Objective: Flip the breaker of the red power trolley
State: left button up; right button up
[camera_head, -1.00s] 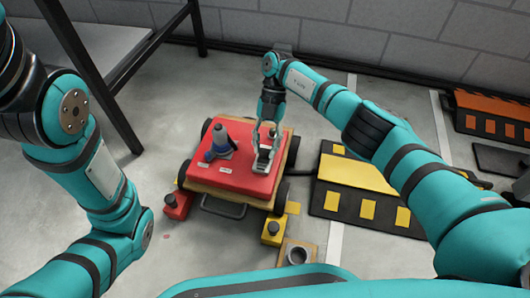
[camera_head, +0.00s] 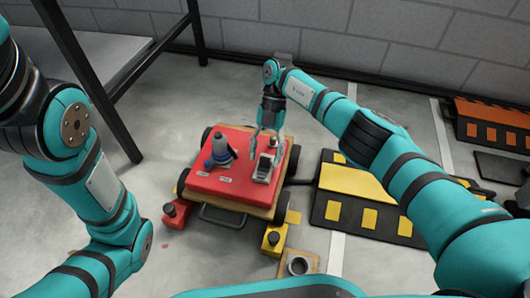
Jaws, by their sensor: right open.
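The red power trolley (camera_head: 205,187) stands on the floor in the middle of the head view. Its red top carries a breaker (camera_head: 263,168) with a grey body at the right and a blue-grey plug-like part (camera_head: 221,152) on the left. My right gripper (camera_head: 266,144) is open, fingers down, just behind and above the breaker. It appears empty; whether a fingertip touches the breaker cannot be told. The breaker lever's exact position is too small to make out. My left arm comes in at the left, but its gripper is out of view.
Red (camera_head: 175,212) and yellow (camera_head: 274,238) blocks with dark knobs sit at the trolley's front. A box with a round opening (camera_head: 298,265) is nearer. A yellow-black cable ramp (camera_head: 345,196) lies right; an orange one (camera_head: 495,125) farther right. A bench (camera_head: 110,50) stands back left.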

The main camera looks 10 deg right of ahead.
notch_tip(320, 180, up, 10)
dwell(0.5)
